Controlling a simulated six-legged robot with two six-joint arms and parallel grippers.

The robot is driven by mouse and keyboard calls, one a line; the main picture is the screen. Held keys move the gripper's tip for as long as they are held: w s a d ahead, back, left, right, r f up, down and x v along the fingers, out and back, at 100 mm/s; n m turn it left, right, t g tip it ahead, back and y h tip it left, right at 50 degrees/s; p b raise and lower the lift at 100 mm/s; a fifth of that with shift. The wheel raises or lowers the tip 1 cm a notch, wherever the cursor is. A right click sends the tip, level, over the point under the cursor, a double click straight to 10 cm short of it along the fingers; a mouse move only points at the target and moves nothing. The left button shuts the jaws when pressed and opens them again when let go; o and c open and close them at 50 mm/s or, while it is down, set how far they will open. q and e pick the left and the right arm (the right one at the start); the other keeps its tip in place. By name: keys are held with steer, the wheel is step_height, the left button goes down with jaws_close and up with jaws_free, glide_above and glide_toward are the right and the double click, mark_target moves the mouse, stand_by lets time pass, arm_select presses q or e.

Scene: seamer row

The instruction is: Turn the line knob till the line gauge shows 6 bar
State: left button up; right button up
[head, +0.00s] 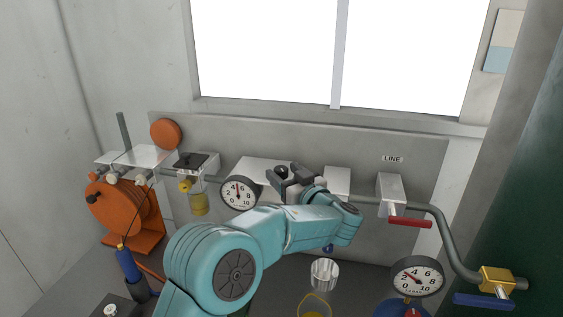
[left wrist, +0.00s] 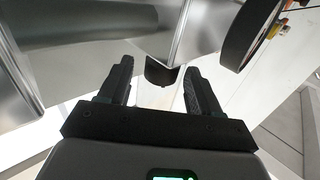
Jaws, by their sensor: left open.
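My left gripper (head: 283,173) is open in front of the wall panel, beside a round white gauge (head: 239,192) with a black rim. That gauge's needle points nearly straight up, between 4 and 6. In the left wrist view my open fingers (left wrist: 158,68) are on either side of a small dark part (left wrist: 161,73), possibly the knob; I cannot tell whether they touch it. The gauge's black rim (left wrist: 248,35) shows edge-on at the right there. A LINE label (head: 393,159) is at the panel's right. My right gripper is not in view.
A second gauge (head: 418,276) at lower right reads between 2 and 4. A red lever (head: 410,222) and a blue-handled brass valve (head: 497,281) sit on the pipe at right. An orange reel (head: 125,213) stands at left. A metal cup (head: 324,272) is below my arm.

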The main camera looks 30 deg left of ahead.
arm_select(q)
steer(key=shift+x, duration=1)
steer(key=shift+s, duration=0.1)
steer(key=shift+c, duration=0.6)
steer(key=c, duration=0.8)
steer(key=shift+f+b, duration=0.15)
steer(key=shift+b, duration=0.15)
steer(key=m+t+h+b, duration=0.4)
steer(key=t+h+b, duration=0.1)
steer(key=b, duration=1.3)
steer(key=shift+a+f+m+t, duration=0.1)
steer(key=shift+m+t, duration=0.3)
steer(key=shift+r+m+t+h+b, duration=0.25)
steer(key=shift+m+t+h+b, duration=0.25)
steer(key=shift+h+b, duration=0.4)
